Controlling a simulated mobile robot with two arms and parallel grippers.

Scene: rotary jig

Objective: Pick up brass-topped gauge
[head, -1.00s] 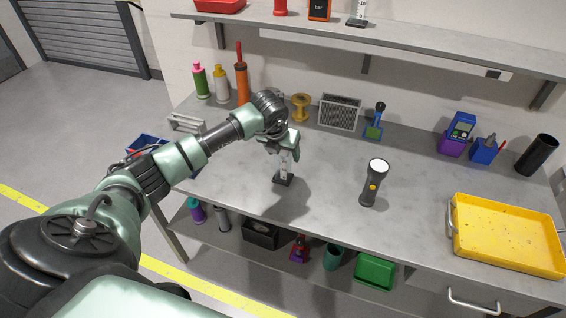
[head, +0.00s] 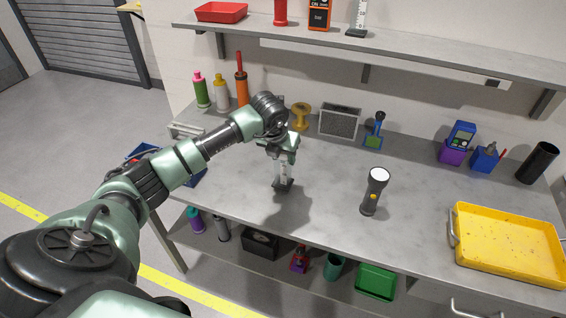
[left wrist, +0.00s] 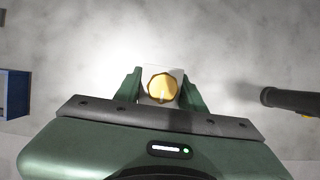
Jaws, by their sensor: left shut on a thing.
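The brass-topped gauge stands upright on the grey bench, with a pale column and a dark square base (head: 283,186) in the head view. In the left wrist view its round brass top (left wrist: 162,86) lies between the two green fingers. My left gripper (head: 286,150) points down from above and is shut on the gauge's upper part, hiding much of it in the head view. I cannot tell whether the base touches the bench. My right gripper is not in view.
A torch (head: 374,190) stands on the bench to the right, and a yellow tray (head: 455,245) lies at the far right. Bottles, a spool (head: 301,116) and a grey framed panel (head: 339,121) line the back. A blue bin (left wrist: 14,95) shows at the left.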

